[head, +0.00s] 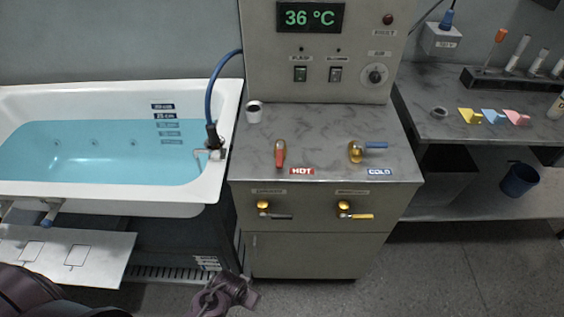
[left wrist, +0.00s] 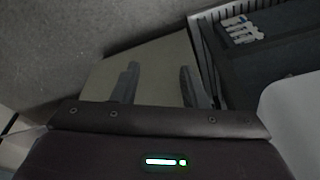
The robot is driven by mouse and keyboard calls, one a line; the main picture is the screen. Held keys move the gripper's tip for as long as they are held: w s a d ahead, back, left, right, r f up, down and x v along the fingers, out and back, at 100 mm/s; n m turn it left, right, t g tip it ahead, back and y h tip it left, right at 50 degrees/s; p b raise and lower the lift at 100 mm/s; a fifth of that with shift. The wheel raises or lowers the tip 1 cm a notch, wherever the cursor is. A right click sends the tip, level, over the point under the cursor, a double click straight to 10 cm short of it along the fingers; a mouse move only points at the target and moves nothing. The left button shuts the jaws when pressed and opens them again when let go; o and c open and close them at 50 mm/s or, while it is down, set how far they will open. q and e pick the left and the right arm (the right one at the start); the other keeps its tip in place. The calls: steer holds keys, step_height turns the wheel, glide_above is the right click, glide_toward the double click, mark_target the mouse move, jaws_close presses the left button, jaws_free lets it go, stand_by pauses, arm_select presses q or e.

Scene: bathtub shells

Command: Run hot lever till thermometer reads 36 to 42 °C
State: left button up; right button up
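The thermometer display (head: 310,17) reads 36 °C in green. The hot lever (head: 280,154), brass with a red handle, stands on the console top left of the HOT label (head: 302,171), its handle pointing toward the front. The cold lever (head: 368,149) has a blue handle pointing right. My left gripper (head: 238,292) is low in front of the console, below and apart from both levers. In the left wrist view its two fingers (left wrist: 158,86) are spread with nothing between them. My right gripper is not in view.
The tub (head: 226,125) at left holds blue water; a blue hose (head: 210,90) runs to its rim. Two brass valves (head: 263,207) (head: 345,208) project from the front. A side bench (head: 440,85) is at right.

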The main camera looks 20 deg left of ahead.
mark_target(279, 168)
arm_select(q)
steer(key=w+d+r+t, duration=0.1)
steer(key=w+r, duration=0.1)
steer(key=r, duration=0.8)
steer(key=w+r+t, duration=0.1)
steer(key=w+r, duration=0.2)
steer(key=r, duration=0.7)
steer(key=w+d+r+n+t+y, duration=0.1)
steer(key=w+r+t, duration=0.1)
steer(key=w+t, duration=0.2)
steer(key=w+d+r+n+t+y, duration=0.1)
steer(key=w+r+n+t+y, duration=0.1)
steer(key=w, duration=0.5)
steer(key=w+d+r+n+t+y, duration=0.1)
steer(key=w+r+n+t+y, duration=0.1)
steer(key=w+r+t, duration=0.2)
steer(key=shift+w+t, duration=0.35)
steer(key=shift+t, duration=0.4)
steer(key=shift+w+t, duration=0.3)
steer(key=shift+t, duration=0.45)
steer(key=p+x, duration=0.1)
steer(key=x, duration=0.6)
steer(key=shift+w+a, duration=0.1)
steer(key=shift+w, duration=0.05)
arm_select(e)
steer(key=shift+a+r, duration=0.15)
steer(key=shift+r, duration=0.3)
